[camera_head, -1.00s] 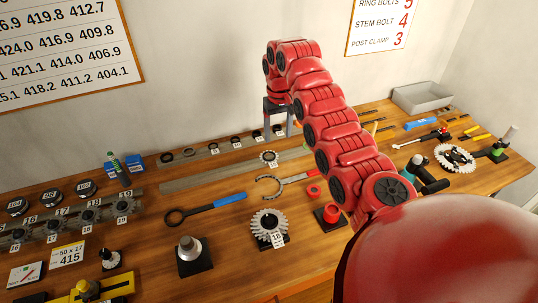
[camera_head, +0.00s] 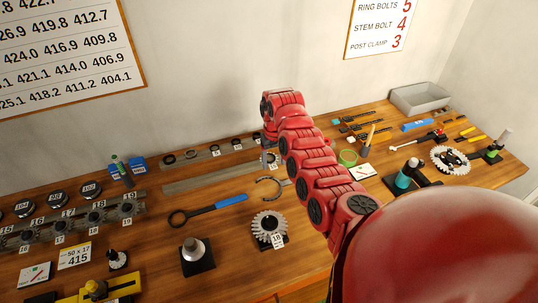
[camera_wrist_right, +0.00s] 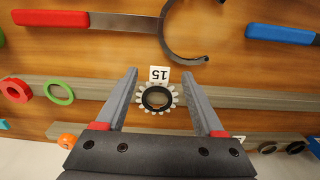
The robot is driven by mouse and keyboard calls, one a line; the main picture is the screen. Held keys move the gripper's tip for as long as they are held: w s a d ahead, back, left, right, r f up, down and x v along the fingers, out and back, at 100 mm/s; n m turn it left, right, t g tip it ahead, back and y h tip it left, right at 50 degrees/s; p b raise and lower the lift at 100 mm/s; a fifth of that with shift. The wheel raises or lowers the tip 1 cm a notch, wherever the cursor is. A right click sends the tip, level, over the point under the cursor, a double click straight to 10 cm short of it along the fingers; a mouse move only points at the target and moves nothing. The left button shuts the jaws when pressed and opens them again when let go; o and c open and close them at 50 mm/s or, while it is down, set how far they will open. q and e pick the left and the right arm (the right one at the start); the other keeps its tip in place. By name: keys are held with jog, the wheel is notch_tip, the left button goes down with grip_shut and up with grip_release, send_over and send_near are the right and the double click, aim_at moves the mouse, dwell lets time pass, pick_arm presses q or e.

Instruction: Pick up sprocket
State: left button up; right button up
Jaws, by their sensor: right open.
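A small toothed sprocket with a black centre and a tag reading 15 (camera_wrist_right: 157,98) shows in the right wrist view. It lies between the two fingers of my open right gripper (camera_wrist_right: 158,74), with space on both sides. In the head view this sprocket (camera_head: 269,158) is partly hidden by my right arm, at the grey rail. My right gripper (camera_head: 268,141) is just above it there, mostly covered by the arm. A larger sprocket tagged 18 (camera_head: 268,224) lies nearer on the table. My left gripper is not in view.
A blue-handled tool (camera_head: 217,204) and a red-handled hooked tool (camera_wrist_right: 85,20) lie near the sprocket. Dark rings (camera_head: 191,152) line the back rail. A cone on a black base (camera_head: 195,252) stands in front.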

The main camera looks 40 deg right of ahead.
jog(key=shift+f, duration=0.6)
jog(key=shift+f, duration=0.25)
dwell(0.3)
grip_shut()
